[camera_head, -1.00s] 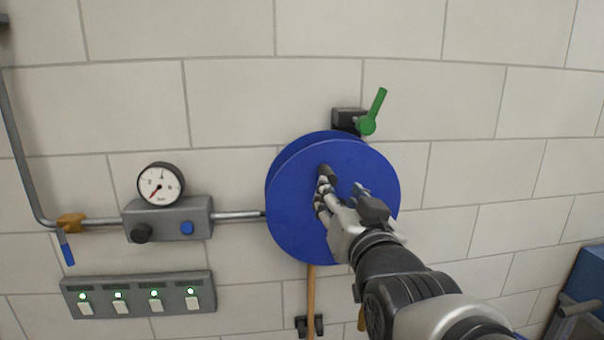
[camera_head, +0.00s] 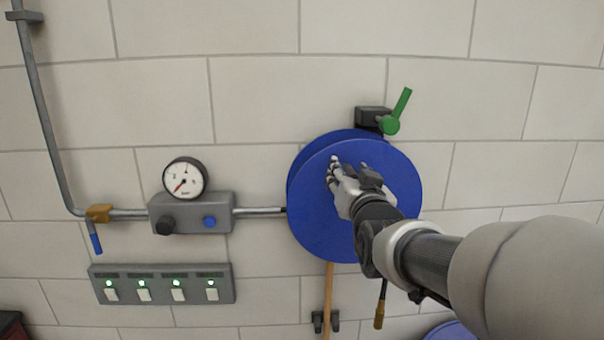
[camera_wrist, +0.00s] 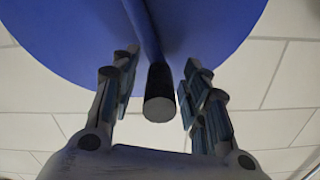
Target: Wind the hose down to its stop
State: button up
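The hose reel (camera_head: 335,225) is a large blue disc on the wall, with a tan hose (camera_head: 328,300) hanging straight down from it. My gripper (camera_head: 347,168) is in front of the upper part of the disc. In the wrist view, a dark crank handle (camera_wrist: 158,100) on a blue arm (camera_wrist: 142,30) points toward the camera. My gripper's fingers (camera_wrist: 158,85) stand on either side of the handle, with visible gaps, so it is open around it. In the head view the handle is hidden by my gripper.
A green lever (camera_head: 398,108) sits on a black block just above the reel. A gauge (camera_head: 185,178), a grey valve block (camera_head: 191,213) and a switch panel (camera_head: 162,284) are on the left. A dark clip (camera_head: 325,321) is below. The wall right of the reel is clear.

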grip_shut()
dwell(0.3)
dwell(0.3)
